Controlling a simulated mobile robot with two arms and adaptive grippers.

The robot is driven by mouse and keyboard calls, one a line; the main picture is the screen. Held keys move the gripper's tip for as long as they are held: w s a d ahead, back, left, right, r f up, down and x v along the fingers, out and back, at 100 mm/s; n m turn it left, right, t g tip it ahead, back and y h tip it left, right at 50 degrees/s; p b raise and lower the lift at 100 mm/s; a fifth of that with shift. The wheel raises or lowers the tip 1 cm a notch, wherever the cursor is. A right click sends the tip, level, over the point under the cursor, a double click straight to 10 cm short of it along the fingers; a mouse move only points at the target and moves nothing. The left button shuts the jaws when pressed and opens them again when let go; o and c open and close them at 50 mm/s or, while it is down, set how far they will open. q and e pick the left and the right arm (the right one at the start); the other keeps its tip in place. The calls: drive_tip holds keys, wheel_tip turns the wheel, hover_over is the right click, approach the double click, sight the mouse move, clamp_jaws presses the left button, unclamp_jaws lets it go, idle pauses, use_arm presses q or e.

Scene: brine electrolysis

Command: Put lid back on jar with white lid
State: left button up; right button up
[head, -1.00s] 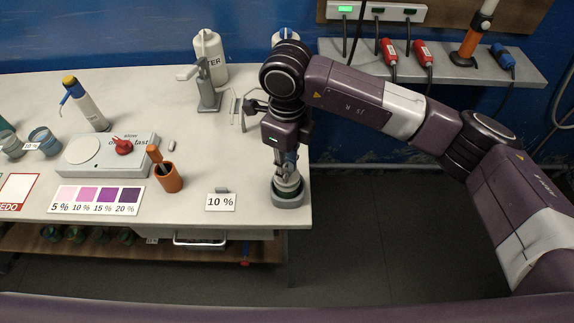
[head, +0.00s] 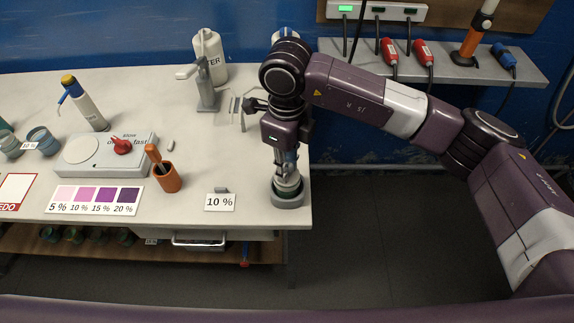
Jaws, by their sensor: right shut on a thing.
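A small jar with a pale, whitish top (head: 288,184) stands in a dark grey round holder at the right front corner of the table. My right gripper (head: 287,171) points straight down over the jar, with its fingers at the pale top. It is shut on that pale lid, as far as the small view shows. The fingers hide part of the lid, and I cannot tell whether the lid is seated or slightly above the rim. My left gripper is not in view.
A "10 %" card (head: 220,202) lies left of the jar, with an orange cup (head: 167,178) beyond it. A stirrer plate (head: 105,154), a white bottle (head: 209,55) and a grey stand (head: 207,95) are further away. The table's right edge is close to the jar.

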idle(0.4)
drive_tip(key=o, duration=1)
drive_tip(key=shift+o, duration=0.5)
drive_tip(key=o, duration=0.4)
drive_tip(key=shift+r, duration=0.15)
drive_tip(key=shift+r+p, duration=1.25)
drive_tip(key=shift+r, duration=2.1)
clamp_jaws()
